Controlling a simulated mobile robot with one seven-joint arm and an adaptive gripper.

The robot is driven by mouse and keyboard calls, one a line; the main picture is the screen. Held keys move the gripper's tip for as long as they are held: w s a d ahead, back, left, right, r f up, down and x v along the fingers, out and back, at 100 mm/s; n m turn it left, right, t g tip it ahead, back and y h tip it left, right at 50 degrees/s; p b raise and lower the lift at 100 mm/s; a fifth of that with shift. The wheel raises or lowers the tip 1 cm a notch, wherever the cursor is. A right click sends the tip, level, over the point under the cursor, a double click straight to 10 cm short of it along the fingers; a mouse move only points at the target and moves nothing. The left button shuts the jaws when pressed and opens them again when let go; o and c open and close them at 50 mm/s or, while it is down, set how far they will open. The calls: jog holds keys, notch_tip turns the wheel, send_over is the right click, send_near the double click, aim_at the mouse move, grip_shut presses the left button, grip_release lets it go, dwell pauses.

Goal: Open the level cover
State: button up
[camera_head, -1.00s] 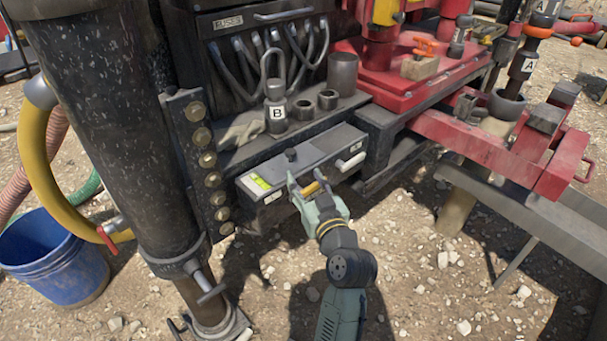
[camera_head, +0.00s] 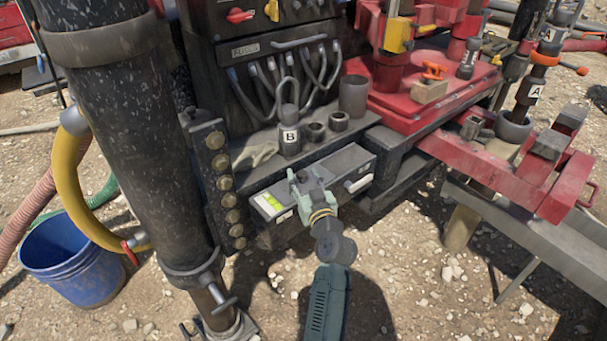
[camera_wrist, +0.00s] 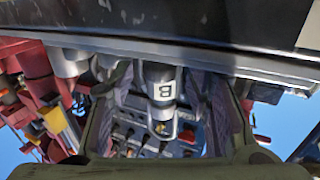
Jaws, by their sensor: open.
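The level cover appears to be the grey lid of a long box (camera_head: 343,163) on the front of the rig. The gripper hides part of the box's front. In the wrist view, a dark panel with a metallic edge (camera_wrist: 200,58) crosses the top, beyond my fingers.
A cylinder marked B (camera_head: 289,137) stands on the shelf behind the box; it also shows in the wrist view (camera_wrist: 163,90). Hoses hang behind it. A thick black column (camera_head: 130,130) and a blue bucket (camera_head: 75,260) are left. Red machinery (camera_head: 500,165) is right. Gravel ground lies in front.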

jog(key=shift+w, duration=0.25)
jog(key=shift+c, duration=0.5)
grip_shut()
